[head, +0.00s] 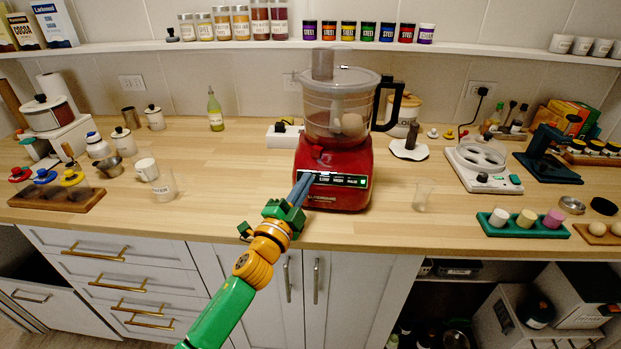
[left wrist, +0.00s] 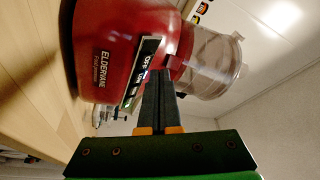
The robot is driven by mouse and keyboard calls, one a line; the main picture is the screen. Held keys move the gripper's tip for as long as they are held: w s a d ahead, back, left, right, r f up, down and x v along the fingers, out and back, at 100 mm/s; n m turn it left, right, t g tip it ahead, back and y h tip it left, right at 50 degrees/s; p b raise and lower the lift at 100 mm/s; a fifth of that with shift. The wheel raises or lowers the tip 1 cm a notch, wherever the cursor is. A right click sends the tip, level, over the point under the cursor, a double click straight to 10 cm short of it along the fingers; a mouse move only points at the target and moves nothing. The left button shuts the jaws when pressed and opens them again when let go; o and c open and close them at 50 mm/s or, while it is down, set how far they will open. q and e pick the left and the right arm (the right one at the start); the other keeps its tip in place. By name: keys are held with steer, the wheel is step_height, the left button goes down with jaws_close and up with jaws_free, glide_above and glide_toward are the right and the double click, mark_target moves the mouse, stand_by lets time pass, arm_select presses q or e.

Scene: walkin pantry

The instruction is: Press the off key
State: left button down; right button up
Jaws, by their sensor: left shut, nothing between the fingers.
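The red food processor (head: 333,160) stands on the wooden counter. Its clear bowl and lid hold something pale. A dark control panel (head: 345,180) runs across its front. In the left wrist view, the food processor (left wrist: 110,45) appears sideways, with the panel's OFF label (left wrist: 147,61) near the upper end. My left gripper (head: 303,178) is shut and empty, its fingertips at the panel's left end. In the left wrist view, the left gripper's tips (left wrist: 158,74) are right beside the OFF label. I cannot tell whether they touch the key. My right gripper is not in view.
A small clear glass (head: 422,198) stands right of the food processor, near the counter's front edge. A white mug (head: 147,169) and a clear beaker (head: 164,186) are left. Counter between beaker and processor is clear.

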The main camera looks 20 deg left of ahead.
arm_select(q)
steer(key=shift+w+f+b, duration=0.25)
steer(key=shift+w+b, duration=0.05)
steer(key=shift+w, duration=0.05)
steer(key=shift+w+a+f+b, duration=0.1)
steer(key=shift+w+f+b, duration=0.1)
steer(key=shift+w+b, duration=0.15)
stand_by(0.8)
steer(key=shift+s+r, duration=0.1)
steer(key=shift+s, duration=0.05)
steer(key=shift+s+r+p, duration=0.35)
steer(key=shift+s+p, duration=0.2)
steer(key=shift+p, duration=0.15)
